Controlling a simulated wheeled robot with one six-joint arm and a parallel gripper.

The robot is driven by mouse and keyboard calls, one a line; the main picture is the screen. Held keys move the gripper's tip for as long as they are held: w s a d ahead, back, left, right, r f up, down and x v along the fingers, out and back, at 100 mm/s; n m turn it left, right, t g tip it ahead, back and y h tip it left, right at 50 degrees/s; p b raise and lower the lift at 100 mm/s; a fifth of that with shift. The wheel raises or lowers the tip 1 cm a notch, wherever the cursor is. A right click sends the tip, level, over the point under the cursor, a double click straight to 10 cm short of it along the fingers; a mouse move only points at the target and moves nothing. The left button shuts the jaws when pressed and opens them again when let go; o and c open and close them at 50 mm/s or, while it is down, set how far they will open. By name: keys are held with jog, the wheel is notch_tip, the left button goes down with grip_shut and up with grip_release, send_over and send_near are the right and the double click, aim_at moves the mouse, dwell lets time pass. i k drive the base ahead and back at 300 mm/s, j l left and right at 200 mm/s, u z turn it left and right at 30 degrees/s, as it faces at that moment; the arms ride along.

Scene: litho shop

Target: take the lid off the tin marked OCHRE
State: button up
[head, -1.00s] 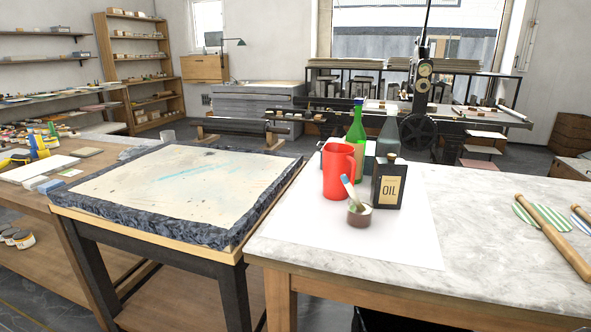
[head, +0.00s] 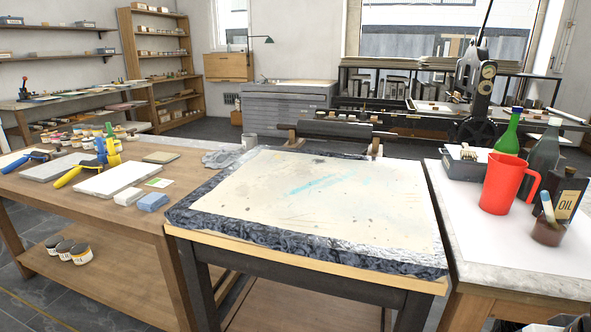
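Three small tins with dark tops and pale labels stand in a row on the lower shelf of the left wooden table: a left tin (head: 53,244), a middle tin (head: 65,249) and a right tin (head: 81,254). Several more small tins or jars (head: 78,137) stand at the back of that table's top. The labels are too small to read, so I cannot tell which is marked OCHRE. My gripper is not in view.
The left table (head: 165,190) holds blue-and-yellow rollers (head: 100,158), a white slab (head: 117,180) and sponges (head: 153,201). A litho stone (head: 320,205) on a dark stand is in the middle. The right table holds a red jug (head: 502,185), bottles and an oil can (head: 568,198).

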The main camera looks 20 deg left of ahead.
aim_at(76, 143)
jog(key=j, duration=0.7)
jog(key=j+u, duration=0.1)
jog(key=j, duration=0.65)
jog(key=i+j, duration=0.15)
jog(key=j, duration=1.25)
jog(key=i+j+u, duration=0.1)
jog(key=j, duration=0.6)
jog(key=i+j, duration=0.1)
jog(key=j, duration=0.65)
jog(key=i+j+u, duration=0.1)
jog(key=j, duration=0.6)
jog(key=i+j, duration=0.1)
jog(key=j, duration=0.3)
jog(key=i+j, duration=0.1)
jog(key=j, duration=0.25)
jog(key=i+j, duration=0.1)
jog(key=j, duration=0.3)
jog(key=i+j, duration=0.1)
jog(key=j, duration=0.25)
jog(key=i+j, duration=0.1)
jog(key=j, duration=0.3)
jog(key=i+j+u, duration=0.1)
jog(key=j, duration=0.25)
jog(key=i+j, duration=0.15)
jog(key=j, duration=0.25)
